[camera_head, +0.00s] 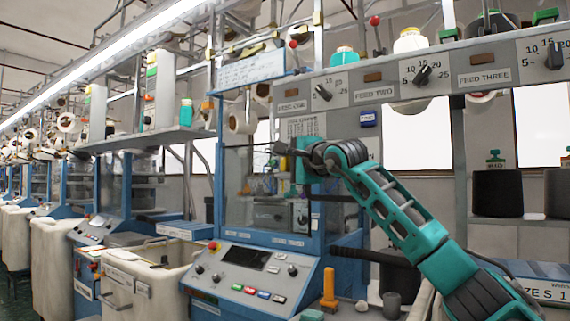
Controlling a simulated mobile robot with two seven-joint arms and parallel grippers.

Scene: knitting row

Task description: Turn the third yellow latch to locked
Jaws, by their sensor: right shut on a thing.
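My right arm comes in from the lower right, and its gripper (287,157) is at the right side of the machine's clear-panelled door (250,165), in front of the blue frame. The fingers are small and dark here. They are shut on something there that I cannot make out. No yellow latch shows clearly at the fingers, and I cannot tell which is the third or how it is turned. Small yellow fittings (250,50) sit on the rail above the machine. My left gripper is not in view.
A sloped control panel (245,262) with a dark screen and buttons is below the door. An orange-yellow upright piece (329,288) stands right of it. Feed dials (422,74) line the panel above. A cream bin (150,278) stands at the left.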

